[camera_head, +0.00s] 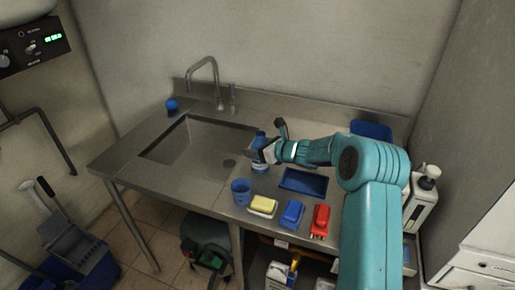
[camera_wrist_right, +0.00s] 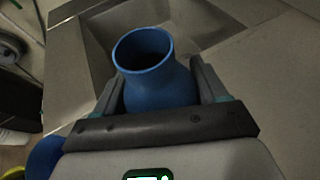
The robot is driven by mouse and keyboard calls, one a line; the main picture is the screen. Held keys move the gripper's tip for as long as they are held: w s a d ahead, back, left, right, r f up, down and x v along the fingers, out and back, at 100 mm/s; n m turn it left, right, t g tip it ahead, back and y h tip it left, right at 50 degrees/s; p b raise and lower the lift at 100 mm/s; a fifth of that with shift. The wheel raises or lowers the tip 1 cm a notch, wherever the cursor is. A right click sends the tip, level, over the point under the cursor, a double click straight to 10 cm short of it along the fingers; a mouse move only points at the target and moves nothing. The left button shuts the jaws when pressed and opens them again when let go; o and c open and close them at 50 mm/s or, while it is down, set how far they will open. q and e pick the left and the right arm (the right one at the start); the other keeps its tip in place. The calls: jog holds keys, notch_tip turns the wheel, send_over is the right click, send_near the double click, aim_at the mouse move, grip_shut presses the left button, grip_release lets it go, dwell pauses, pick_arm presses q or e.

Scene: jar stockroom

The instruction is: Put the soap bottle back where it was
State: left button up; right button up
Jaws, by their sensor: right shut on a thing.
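A blue bottle (camera_head: 259,139), which I take to be the soap bottle, stands upright by the right front corner of the sink. It has a pale band low on its side. My right gripper (camera_head: 266,153) is shut on it and hides part of its body. In the right wrist view the bottle (camera_wrist_right: 150,75) is between the two fingers, with its round open mouth toward the camera. I cannot tell whether its base touches the counter. My left gripper is not in view.
The steel sink basin (camera_head: 197,140) is left of the bottle. A blue cup (camera_head: 240,192), a yellow sponge (camera_head: 262,206), a blue block (camera_head: 292,214) and a red brush (camera_head: 320,221) line the front edge. A blue tray (camera_head: 303,182) lies right of the bottle.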

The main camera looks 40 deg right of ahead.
jog(key=shift+f+b, duration=0.15)
jog(key=shift+b, duration=0.15)
jog(key=o, duration=1.2)
jog(key=shift+c, duration=0.2)
jog(key=shift+r+p, duration=0.2)
jog(key=shift+p, duration=0.1)
jog(key=a+b+v, duration=0.1)
jog(key=v, duration=1.1)
jog(key=shift+d, duration=0.45)
